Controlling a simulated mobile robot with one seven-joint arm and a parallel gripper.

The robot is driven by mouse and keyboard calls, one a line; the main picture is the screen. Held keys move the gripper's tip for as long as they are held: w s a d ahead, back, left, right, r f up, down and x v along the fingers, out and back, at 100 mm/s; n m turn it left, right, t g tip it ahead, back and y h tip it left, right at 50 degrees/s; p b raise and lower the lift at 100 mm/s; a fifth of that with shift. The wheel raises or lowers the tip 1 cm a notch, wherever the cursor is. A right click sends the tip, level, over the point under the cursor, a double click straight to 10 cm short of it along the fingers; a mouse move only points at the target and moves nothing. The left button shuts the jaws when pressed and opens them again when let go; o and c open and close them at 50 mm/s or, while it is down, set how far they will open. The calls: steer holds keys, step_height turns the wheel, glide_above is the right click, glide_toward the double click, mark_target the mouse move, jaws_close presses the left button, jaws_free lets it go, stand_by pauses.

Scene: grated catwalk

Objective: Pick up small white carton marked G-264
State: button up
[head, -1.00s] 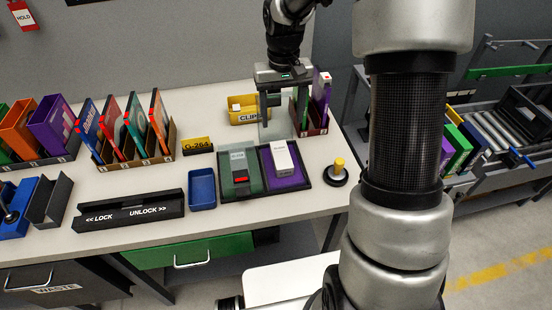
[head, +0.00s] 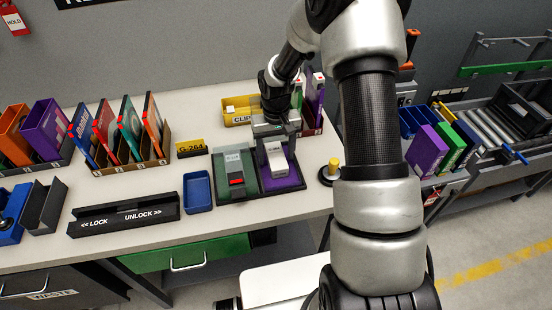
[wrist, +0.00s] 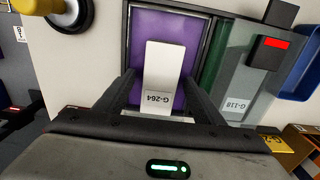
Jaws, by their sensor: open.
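The small white carton marked G-264 (wrist: 161,78) lies on the purple pad (wrist: 190,30) of a dark two-part tray (head: 235,195). In the head view the carton (head: 276,158) is partly hidden below my gripper (head: 276,150). In the wrist view my gripper (wrist: 157,95) is open, with one finger on each side of the carton's near end. I cannot tell whether the fingers touch it. A grey carton marked G-118 (wrist: 241,85) with a red-and-black part lies on the green pad beside it. A yellow G-264 sign (head: 191,147) stands left of the tray.
A small blue tray (head: 198,191) sits left of the tray. A yellow-topped black knob (head: 333,167) stands to the right. A yellow CLIP bin (head: 238,110) and upright binders (head: 313,100) are behind. A lock bar (head: 124,214) lies at front left.

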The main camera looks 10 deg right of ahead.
steer(key=shift+f, duration=0.55)
steer(key=c, duration=1.2)
